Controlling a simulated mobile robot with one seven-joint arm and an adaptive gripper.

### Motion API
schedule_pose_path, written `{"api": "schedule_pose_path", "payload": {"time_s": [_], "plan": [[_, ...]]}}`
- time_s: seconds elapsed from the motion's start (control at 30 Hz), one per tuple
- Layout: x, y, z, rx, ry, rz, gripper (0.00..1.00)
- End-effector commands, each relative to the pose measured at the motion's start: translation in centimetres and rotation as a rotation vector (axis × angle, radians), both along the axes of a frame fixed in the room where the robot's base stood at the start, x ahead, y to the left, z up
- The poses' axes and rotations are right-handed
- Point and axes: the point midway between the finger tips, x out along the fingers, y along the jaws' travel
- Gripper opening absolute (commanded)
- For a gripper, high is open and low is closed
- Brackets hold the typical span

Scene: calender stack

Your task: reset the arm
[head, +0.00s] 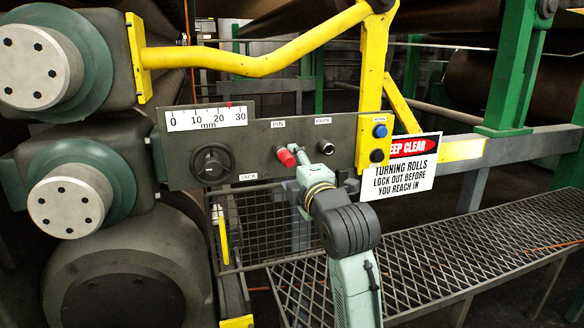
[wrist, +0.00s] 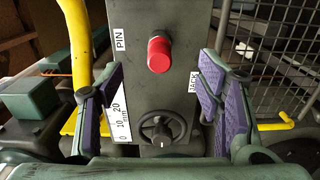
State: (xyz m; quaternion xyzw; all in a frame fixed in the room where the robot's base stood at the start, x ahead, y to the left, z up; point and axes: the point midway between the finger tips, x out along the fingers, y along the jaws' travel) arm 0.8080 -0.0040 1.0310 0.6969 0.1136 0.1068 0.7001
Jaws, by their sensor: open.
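My arm reaches up to a dark panel (head: 262,165) in the head view. My gripper (head: 297,158) is at the panel, just right of the red PIN knob (head: 286,157). In the wrist view my gripper (wrist: 161,72) is open, its purple-padded fingers wide apart. The red knob (wrist: 159,54) shows between them, apart from both pads, and nothing is held. Part of the gripper is hidden behind my wrist in the head view.
A black JACK handwheel (head: 211,164) and a millimetre scale (head: 207,118) are on the panel's left. A yellow bent bar (head: 255,65) passes above. A warning sign (head: 401,167) hangs right. Mesh guarding (head: 262,225) and a grated walkway (head: 450,245) lie below. Large rolls stand left.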

Motion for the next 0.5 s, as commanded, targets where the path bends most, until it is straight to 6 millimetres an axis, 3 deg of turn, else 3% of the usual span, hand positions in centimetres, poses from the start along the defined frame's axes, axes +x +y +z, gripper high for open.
{"api": "schedule_pose_path", "payload": {"time_s": [0.5], "plan": [[-1.04, -0.29, -0.02, 0.000, 0.001, 0.001, 0.60]]}}
